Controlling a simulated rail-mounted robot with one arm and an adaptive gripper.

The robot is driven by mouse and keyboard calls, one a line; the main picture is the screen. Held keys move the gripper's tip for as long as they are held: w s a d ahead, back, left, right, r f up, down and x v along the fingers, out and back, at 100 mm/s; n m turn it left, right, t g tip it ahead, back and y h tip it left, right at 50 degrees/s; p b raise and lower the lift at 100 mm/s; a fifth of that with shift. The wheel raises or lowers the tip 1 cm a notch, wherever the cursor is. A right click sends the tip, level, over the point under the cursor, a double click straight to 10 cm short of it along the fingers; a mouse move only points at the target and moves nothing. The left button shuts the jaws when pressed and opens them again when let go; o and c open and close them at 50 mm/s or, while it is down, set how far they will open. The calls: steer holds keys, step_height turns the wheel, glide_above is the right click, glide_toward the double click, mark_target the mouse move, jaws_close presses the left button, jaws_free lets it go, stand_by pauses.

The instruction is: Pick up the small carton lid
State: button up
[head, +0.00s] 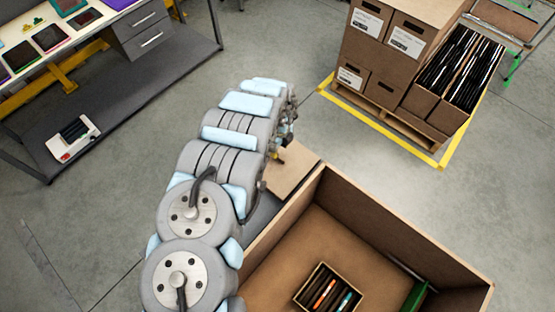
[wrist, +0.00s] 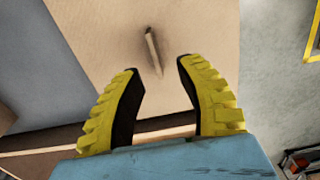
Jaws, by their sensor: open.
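The small carton lid (head: 291,172) shows in the head view as a flat tan panel beside the big open carton, partly hidden by my arm. In the wrist view the lid (wrist: 205,35) fills the upper middle, with a thin pale upright tab (wrist: 153,52) on it and a dark shadow around the tab. My gripper (wrist: 157,66) is open, its two yellow fingers spread with the tab between and just beyond their tips in the picture. Nothing is held. I cannot tell whether the fingertips touch the lid. In the head view the gripper is mostly hidden behind my arm.
The big open carton (head: 390,210) holds a small box of files (head: 328,290) and a green item (head: 412,298). Stacked cartons (head: 390,60) stand on a pallet inside a yellow floor outline. A workbench (head: 105,28) is at upper left. Floor between is clear.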

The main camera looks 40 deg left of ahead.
mark_target(277, 160)
steer(key=shift+s+f, duration=0.1)
steer(key=shift+f, duration=0.35)
steer(key=shift+s+f, duration=0.2)
steer(key=shift+f, duration=1.2)
steer(key=shift+w+a+f, duration=0.1)
steer(key=shift+w+f, duration=0.05)
steer(key=shift+f, duration=0.95)
jaws_close()
